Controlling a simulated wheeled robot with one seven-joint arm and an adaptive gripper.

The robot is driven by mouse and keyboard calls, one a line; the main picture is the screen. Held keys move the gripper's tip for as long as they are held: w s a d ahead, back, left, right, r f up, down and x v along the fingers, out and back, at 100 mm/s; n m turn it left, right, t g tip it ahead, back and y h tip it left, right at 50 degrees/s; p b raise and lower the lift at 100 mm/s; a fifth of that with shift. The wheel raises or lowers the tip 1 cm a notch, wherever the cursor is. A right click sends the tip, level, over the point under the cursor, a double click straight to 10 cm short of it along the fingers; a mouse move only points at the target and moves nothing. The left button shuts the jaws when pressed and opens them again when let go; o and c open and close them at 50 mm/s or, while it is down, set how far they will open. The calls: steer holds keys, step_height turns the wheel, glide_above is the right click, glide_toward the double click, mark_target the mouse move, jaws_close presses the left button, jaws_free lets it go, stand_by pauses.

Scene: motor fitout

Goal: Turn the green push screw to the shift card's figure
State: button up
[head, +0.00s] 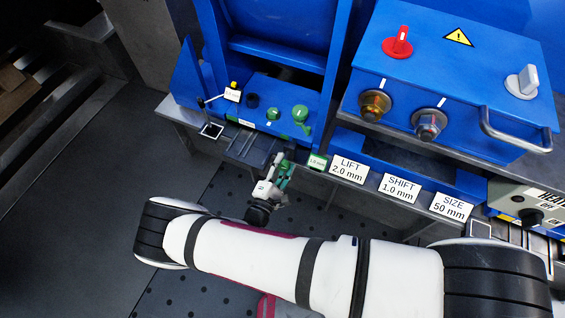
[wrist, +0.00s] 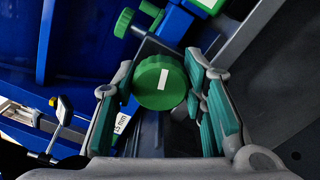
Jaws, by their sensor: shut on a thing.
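The green push screw (wrist: 162,84) shows in the wrist view as a round ribbed knob with a white bar mark on its face, tilted slightly off vertical. My gripper (wrist: 160,92) is shut on it, with a teal-padded finger at each side. In the head view my gripper (head: 279,170) is low in front of the blue fixture, and the screw is mostly hidden by the fingers. The shift card (head: 398,187) reads "SHIFT 1.0 mm". A small green-edged readout (head: 317,161) stands right of my gripper; its figure is too small to read surely.
Two other green knobs (head: 301,113) (head: 272,114) are on the blue fixture. Cards reading "LIFT 2.0 mm" (head: 348,169) and "SIZE 50 mm" (head: 451,206) flank the shift card. A blue box (head: 455,75) with a red knob stands right. A dial indicator (wrist: 60,104) is at left.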

steer(key=shift+m+p, duration=0.7)
steer(key=shift+m, duration=0.9)
steer(key=shift+f, duration=0.1)
steer(key=o, duration=1.2)
steer(key=shift+c, duration=0.2)
steer(key=v, duration=1.2)
